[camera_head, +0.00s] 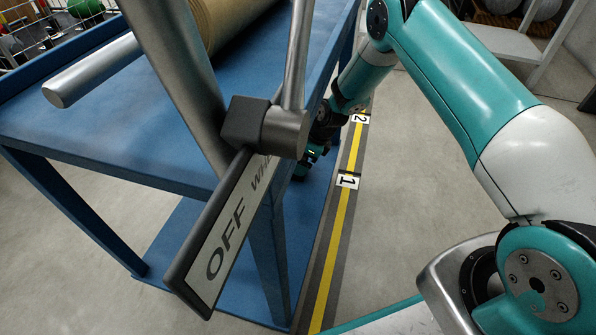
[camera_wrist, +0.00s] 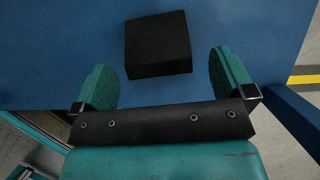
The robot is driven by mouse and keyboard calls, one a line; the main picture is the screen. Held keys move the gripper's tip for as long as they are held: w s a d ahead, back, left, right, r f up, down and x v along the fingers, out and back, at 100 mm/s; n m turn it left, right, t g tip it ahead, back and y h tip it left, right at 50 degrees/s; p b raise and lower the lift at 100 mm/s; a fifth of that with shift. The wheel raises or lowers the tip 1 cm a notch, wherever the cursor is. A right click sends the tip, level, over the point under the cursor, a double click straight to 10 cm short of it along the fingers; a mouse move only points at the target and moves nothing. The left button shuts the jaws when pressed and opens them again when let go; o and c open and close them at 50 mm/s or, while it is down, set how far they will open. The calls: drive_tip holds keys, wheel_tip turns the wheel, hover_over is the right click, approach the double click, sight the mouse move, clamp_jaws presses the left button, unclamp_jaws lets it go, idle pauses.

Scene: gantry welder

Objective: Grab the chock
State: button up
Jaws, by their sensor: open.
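A black block, which looks like the chock (camera_wrist: 157,38), lies on a blue surface in the wrist view, at the upper middle. My gripper (camera_wrist: 163,72) is open, with one green finger to the left of the block and one to the right. Both fingers are apart from the block, and its near edge shows between their tips. How far above the surface the fingers are is hard to tell. In the head view my gripper (camera_head: 312,155) is low beside the blue table, partly hidden behind a table leg and a dark clamp. The chock cannot be made out there.
The blue table (camera_head: 100,135) has a lower shelf (camera_head: 190,240) near my gripper. A sign reading OFF (camera_head: 225,240) and metal bars stand in front of it. A yellow floor stripe (camera_head: 335,240) with numbers 1 and 2 runs alongside.

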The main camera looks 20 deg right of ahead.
drive_tip(key=b+x, duration=0.3)
drive_tip(key=x, duration=0.1)
drive_tip(key=shift+s+f, duration=0.1)
drive_tip(key=shift+f, duration=0.25)
drive_tip(key=shift+r, duration=0.15)
drive_tip(key=c, duration=0.9)
drive_tip(key=shift+a, duration=0.1)
drive_tip(key=shift+c, duration=0.9)
drive_tip(key=shift+r, duration=0.1)
